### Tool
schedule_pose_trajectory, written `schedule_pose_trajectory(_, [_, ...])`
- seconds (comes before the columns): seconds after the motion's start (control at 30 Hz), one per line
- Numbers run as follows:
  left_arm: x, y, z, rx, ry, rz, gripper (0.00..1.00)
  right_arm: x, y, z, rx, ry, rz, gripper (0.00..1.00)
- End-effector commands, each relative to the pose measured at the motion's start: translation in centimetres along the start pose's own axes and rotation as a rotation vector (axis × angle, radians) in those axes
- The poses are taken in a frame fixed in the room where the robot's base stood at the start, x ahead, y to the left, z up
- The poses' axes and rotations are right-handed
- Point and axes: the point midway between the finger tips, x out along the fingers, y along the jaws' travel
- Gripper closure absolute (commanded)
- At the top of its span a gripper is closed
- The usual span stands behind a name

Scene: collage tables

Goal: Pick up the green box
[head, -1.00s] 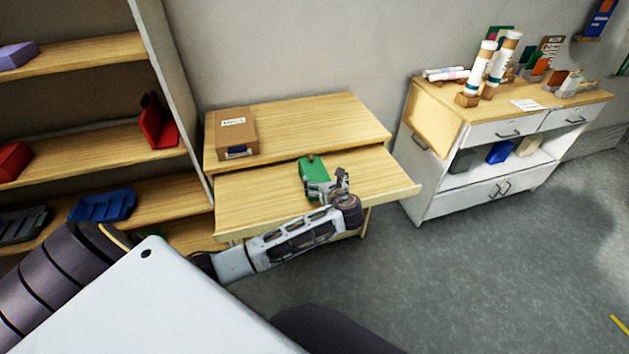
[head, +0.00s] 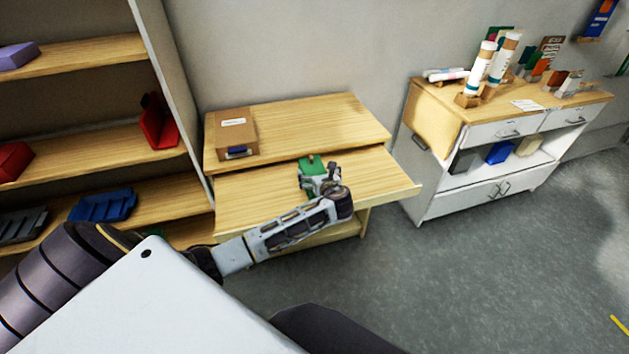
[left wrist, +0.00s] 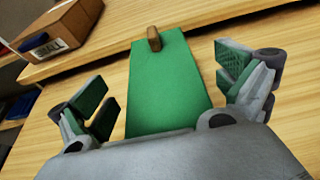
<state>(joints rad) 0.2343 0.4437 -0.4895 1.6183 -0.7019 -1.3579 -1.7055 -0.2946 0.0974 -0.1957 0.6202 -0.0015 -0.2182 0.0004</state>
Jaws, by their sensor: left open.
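The green box (head: 311,163) lies on the lower, pulled-out wooden surface of the middle table, near the step up to the upper top. It also shows in the left wrist view (left wrist: 172,85) as a flat green face with a small brown knob at its far end. My left gripper (head: 312,178) is over the near part of the box and hides it in the head view. In the left wrist view the left gripper (left wrist: 168,92) is open, with one green-padded finger on each side of the box and gaps between. My right gripper is not in view.
A cardboard box (head: 236,133) stands on the upper top (head: 320,125), left of the green box. Shelves (head: 85,145) with red and blue items stand at left. A white cabinet (head: 490,150) with tubes on top is at right. The pull-out surface (head: 380,180) is clear to the right.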

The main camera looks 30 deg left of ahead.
Motion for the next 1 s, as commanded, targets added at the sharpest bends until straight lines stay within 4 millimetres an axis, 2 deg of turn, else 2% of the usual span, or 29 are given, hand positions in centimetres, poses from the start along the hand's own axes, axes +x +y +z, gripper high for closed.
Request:
schedule_pose_trajectory(0.2, [1.1,0.02,-0.07,0.0,0.001,0.0,0.0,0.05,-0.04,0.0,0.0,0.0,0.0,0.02])
schedule_pose_trajectory(0.63, [1.1,0.02,-0.07,0.0,0.001,0.0,0.0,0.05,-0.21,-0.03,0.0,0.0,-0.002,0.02])
schedule_pose_trajectory(1.0, [1.1,0.04,-0.16,0.0,0.002,0.001,0.46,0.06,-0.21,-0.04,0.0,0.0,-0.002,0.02])
